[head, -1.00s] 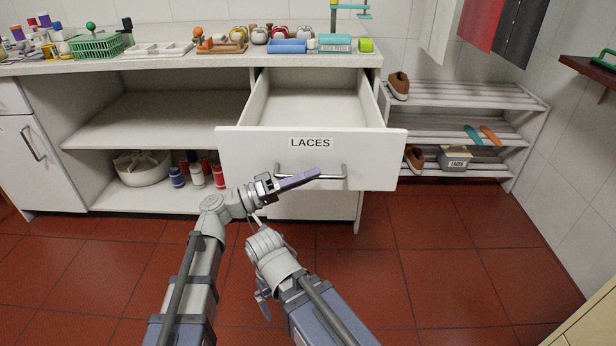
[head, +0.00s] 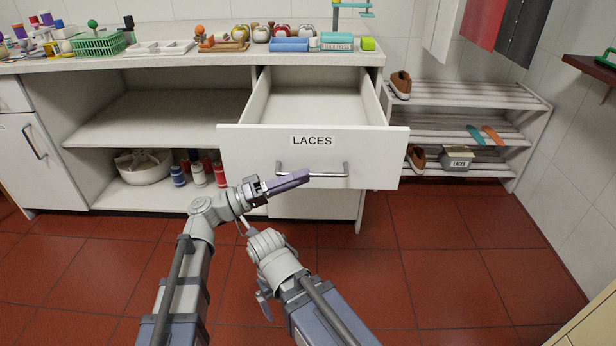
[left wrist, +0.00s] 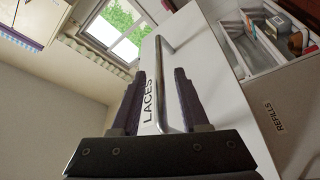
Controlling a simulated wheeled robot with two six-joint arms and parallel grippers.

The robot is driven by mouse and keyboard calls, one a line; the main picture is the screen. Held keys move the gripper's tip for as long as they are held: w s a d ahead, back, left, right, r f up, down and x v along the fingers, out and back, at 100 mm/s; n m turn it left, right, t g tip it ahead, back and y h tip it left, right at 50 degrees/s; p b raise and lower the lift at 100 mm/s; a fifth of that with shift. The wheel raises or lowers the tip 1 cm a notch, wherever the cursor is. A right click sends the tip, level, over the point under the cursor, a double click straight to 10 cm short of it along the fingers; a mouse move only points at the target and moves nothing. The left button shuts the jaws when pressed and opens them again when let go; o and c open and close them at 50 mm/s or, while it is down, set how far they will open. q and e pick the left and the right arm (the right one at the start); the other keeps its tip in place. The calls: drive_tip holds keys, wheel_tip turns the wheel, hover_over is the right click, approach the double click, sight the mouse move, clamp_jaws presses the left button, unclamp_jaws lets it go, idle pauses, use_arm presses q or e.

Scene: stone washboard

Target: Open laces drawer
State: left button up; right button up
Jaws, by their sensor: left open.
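The laces drawer (head: 240,150) is a white drawer labelled LACES, pulled well out under the counter; its visible interior looks empty. Its metal bar handle (head: 346,172) is on the front, and it also shows in the left wrist view (left wrist: 165,75). My left gripper (head: 300,178) is open, with purple fingers in front of the handle. In the left wrist view, the bar appears between the two fingers (left wrist: 160,90), though I cannot tell whether they touch it.
Open shelves left of the drawer hold a white bowl (head: 143,166) and several spools (head: 198,175). A shoe rack (head: 480,100) stands at right. The counter (head: 150,64) above carries several small items. A drawer labelled REFILLS (left wrist: 290,110) shows in the left wrist view. Red floor is clear.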

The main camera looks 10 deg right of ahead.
use_arm(q)
drive_tip(key=v, duration=0.4)
drive_tip(key=shift+a+f+b, duration=0.15)
drive_tip(key=shift+a+b, duration=0.2)
drive_tip(key=shift+a, duration=0.05)
drive_tip(key=s+a+f+n+y, duration=0.15)
drive_tip(key=a+f+y, duration=0.3)
drive_tip(key=f, duration=0.55)
drive_tip(key=s+a+f+n+y, duration=0.1)
drive_tip(key=s+a+f+y, duration=0.2)
drive_tip(key=f+y, duration=0.45)
drive_tip(key=s+a+f+n+y, duration=0.2)
drive_tip(key=a+f+y, duration=0.2)
drive_tip(key=a, duration=0.5)
drive_tip(key=s+a+f+n+y, duration=0.1)
drive_tip(key=s+a+f+y, duration=0.1)
drive_tip(key=a+f+y, duration=0.5)
drive_tip(key=s+d+r+m+g+h+p, duration=0.1)
drive_tip(key=s+d+r+m, duration=0.15)
drive_tip(key=d, duration=0.25)
drive_tip(key=s+d+r+m+p, duration=0.1)
drive_tip(key=s+d+r, duration=0.1)
drive_tip(key=s+d, duration=0.15)
wheel_tip(320, 180, up, 37)
drive_tip(key=p, duration=3.7)
drive_tip(key=shift+w+d+p, duration=0.2)
drive_tip(key=shift+d+p, duration=0.1)
